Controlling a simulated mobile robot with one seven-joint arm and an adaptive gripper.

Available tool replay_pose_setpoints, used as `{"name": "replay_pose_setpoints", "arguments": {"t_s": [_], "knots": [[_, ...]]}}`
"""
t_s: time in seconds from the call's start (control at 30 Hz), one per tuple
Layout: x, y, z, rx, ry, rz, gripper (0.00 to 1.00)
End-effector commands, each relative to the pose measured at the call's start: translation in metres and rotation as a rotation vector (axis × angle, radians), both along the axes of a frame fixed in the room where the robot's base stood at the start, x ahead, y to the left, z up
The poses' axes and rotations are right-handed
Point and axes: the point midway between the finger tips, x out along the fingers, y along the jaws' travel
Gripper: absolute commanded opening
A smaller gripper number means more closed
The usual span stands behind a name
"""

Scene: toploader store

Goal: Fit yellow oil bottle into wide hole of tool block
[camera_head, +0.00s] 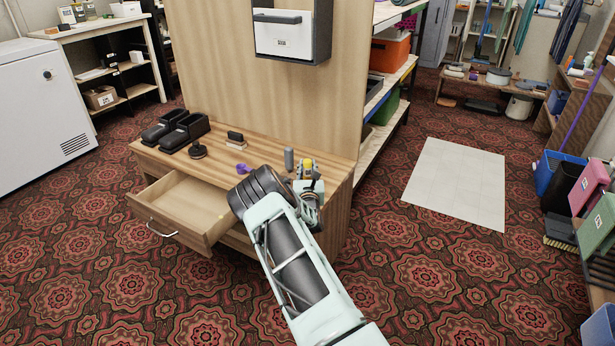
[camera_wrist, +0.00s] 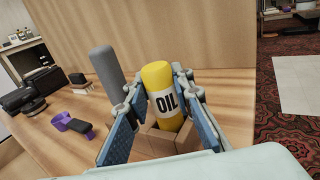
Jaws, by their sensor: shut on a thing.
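The yellow oil bottle (camera_wrist: 157,78) stands about upright between the fingers of my gripper (camera_wrist: 158,88) in the wrist view, its black "OIL" label facing me. My gripper is shut on it. The wooden tool block (camera_wrist: 160,141) is directly below, between the fingers. The bottle's lower end meets the block's top, but its base is hidden, so I cannot tell how deep it sits in a hole. In the head view, the bottle (camera_head: 307,163) shows only partly past my gripper (camera_head: 308,180), and I cannot make out the block there.
A grey cylinder (camera_wrist: 106,70) stands close to the left finger. A purple item (camera_wrist: 65,122) and black trays (camera_head: 176,131) are farther left on the wooden bench (camera_head: 220,143). An upright wooden panel (camera_head: 263,90) rises behind. The bench drawer (camera_head: 190,205) hangs open at front left.

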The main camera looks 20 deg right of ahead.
Motion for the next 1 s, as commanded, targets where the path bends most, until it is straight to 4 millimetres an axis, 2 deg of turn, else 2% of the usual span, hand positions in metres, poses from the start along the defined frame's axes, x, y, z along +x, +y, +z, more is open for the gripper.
{"name": "replay_pose_setpoints", "arguments": {"t_s": [0.17,0.2,0.37,0.87,1.0], "knots": [[0.0,0.0,0.0003,0.0,0.0,0.0,0.0],[0.0,0.0,0.0003,0.0,0.0,0.0,0.24],[0.0,0.0,0.0002,0.0,0.0,0.0,0.41],[-0.0007,0.0002,-0.0003,0.0,0.001,0.0,0.42],[-0.0073,0.0025,-0.0006,0.0,0.002,0.0,0.42]]}}
